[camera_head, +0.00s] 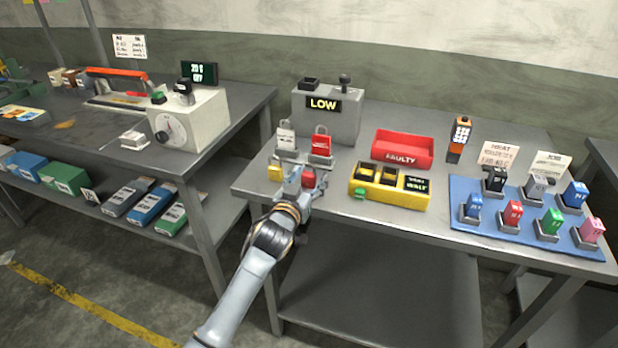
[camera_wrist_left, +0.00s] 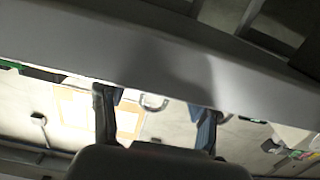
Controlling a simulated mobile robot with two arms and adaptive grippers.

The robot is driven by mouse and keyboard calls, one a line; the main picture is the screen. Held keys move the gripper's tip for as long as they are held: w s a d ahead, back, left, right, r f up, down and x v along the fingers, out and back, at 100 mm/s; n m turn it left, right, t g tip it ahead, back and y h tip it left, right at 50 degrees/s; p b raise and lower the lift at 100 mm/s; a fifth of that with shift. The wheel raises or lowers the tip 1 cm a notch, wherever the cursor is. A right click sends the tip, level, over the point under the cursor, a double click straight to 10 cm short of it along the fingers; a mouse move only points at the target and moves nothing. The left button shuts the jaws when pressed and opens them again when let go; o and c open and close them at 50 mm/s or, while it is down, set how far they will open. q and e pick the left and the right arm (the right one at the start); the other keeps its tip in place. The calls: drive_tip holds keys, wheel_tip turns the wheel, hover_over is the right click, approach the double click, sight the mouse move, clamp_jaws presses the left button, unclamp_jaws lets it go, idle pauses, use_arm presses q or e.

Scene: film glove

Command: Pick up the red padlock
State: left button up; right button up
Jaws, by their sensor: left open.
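A red padlock (camera_head: 320,146) with a grey shackle and a white label stands upright on a small grey stand, at the left of the middle table. A pale padlock (camera_head: 286,139) stands to its left. My left gripper (camera_head: 298,180) is open and empty at the table's front edge, in front of the two padlocks and apart from them. In the left wrist view its two fingers (camera_wrist_left: 156,122) are spread. A pale ring shape (camera_wrist_left: 153,102) shows between them; I cannot tell what it belongs to. My right gripper is out of view.
A yellow tray (camera_head: 399,197), a red FAULTY bin (camera_head: 428,150) and a grey LOW box (camera_head: 341,126) stand nearby. A blue mat (camera_head: 480,238) holds several coloured items at right.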

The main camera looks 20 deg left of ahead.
use_arm(q)
drive_tip(key=shift+w, duration=0.3)
drive_tip(key=c, duration=1.2)
clamp_jaws()
drive_tip(key=shift+r, duration=0.1)
